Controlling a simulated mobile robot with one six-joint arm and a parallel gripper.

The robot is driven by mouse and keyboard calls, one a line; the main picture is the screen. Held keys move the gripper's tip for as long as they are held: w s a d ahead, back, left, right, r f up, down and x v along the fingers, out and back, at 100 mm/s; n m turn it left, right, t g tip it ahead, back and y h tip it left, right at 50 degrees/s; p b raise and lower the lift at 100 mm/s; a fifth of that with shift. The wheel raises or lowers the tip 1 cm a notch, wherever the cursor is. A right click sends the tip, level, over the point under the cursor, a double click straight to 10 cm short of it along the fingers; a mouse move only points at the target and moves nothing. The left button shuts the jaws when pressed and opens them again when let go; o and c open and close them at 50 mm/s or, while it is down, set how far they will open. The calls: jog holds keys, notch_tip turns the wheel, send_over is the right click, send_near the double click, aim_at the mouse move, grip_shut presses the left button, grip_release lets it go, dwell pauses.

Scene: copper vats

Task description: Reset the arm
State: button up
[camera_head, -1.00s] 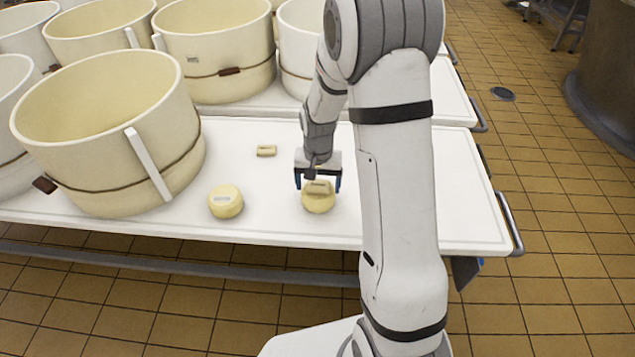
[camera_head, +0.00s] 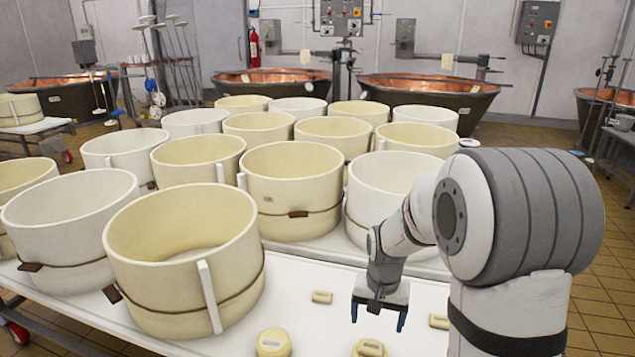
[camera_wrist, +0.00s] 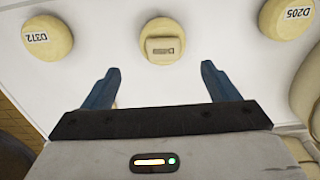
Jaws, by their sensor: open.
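My gripper (camera_head: 378,322) is raised above the white table, with its two blue fingers pointing down, apart and empty. The same open fingers show in the wrist view (camera_wrist: 160,68). A round yellow cheese (camera_head: 370,353) with a small pale block (camera_head: 370,346) on top sits just in front of the gripper, at the bottom picture edge. In the wrist view this cheese (camera_wrist: 162,58) and its block (camera_wrist: 164,46) lie beyond the fingertips, clear of them. My arm rises at the right of the head view.
Another round cheese (camera_head: 273,343) and small blocks (camera_head: 321,297) (camera_head: 438,321) lie on the table (camera_head: 290,285). Labelled cheeses (camera_wrist: 47,40) (camera_wrist: 290,17) flank the middle one in the wrist view. Large cream tubs (camera_head: 185,290) crowd the table's left and back. Copper vats (camera_head: 430,88) stand behind.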

jog(key=s+r+n+t+p, duration=0.1)
jog(key=s+r+p, duration=0.6)
jog(key=r, duration=0.6)
jog(key=s+r+n+t+p, duration=0.1)
jog(key=s+r+p, duration=0.5)
jog(key=s+r, duration=0.6)
jog(key=shift+r+n+p, duration=0.35)
jog(key=shift+r+n, duration=0.45)
jog(key=shift+r, duration=0.05)
